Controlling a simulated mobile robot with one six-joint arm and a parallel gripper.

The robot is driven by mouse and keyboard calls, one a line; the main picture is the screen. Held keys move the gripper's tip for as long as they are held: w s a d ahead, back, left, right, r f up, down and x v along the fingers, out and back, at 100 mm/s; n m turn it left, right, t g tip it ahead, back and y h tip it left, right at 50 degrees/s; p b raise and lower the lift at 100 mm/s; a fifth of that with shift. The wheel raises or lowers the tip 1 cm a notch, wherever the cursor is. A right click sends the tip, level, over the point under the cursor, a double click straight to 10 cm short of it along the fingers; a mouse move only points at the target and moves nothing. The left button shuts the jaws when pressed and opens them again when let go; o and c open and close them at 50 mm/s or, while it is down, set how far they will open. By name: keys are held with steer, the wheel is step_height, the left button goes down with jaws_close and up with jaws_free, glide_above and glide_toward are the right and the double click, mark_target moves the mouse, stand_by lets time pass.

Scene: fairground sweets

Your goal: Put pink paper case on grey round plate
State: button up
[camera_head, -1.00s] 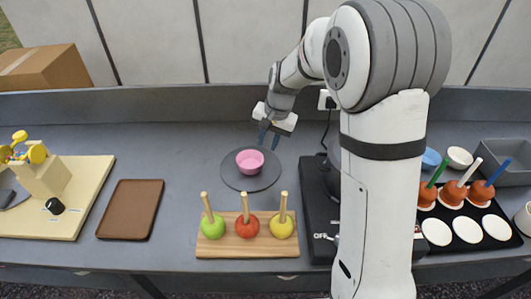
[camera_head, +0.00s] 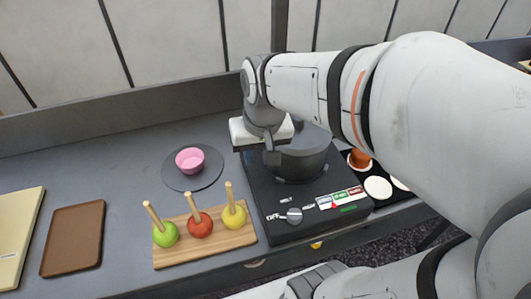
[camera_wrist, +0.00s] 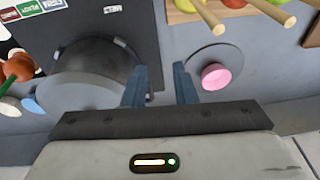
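The pink paper case (camera_head: 190,160) sits on the grey round plate (camera_head: 205,181), inside its rim. Both also show in the wrist view, the pink paper case (camera_wrist: 216,76) on the grey round plate (camera_wrist: 197,69). My gripper (camera_wrist: 160,84) is open, with its two blue fingers apart and nothing between them. In the head view my gripper (camera_head: 271,150) is to the right of the plate, by the dark pot (camera_head: 300,160), and its fingers are largely hidden there. The gripper is apart from the paper case.
The pot stands on a black cooker with a dial (camera_head: 294,215). A wooden board (camera_head: 203,250) with green, red and yellow apples on sticks is in front of the plate. A brown tray (camera_head: 73,240) lies at left. The counter left of the plate is clear.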

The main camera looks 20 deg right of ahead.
steer(key=shift+n+h, duration=0.3)
steer(key=shift+n, duration=0.1)
steer(key=s, duration=0.1)
steer(key=s+d, duration=0.1)
steer(key=s, duration=0.1)
steer(key=s+d+f, duration=0.1)
steer(key=s, duration=0.1)
steer(key=shift+s, duration=0.25)
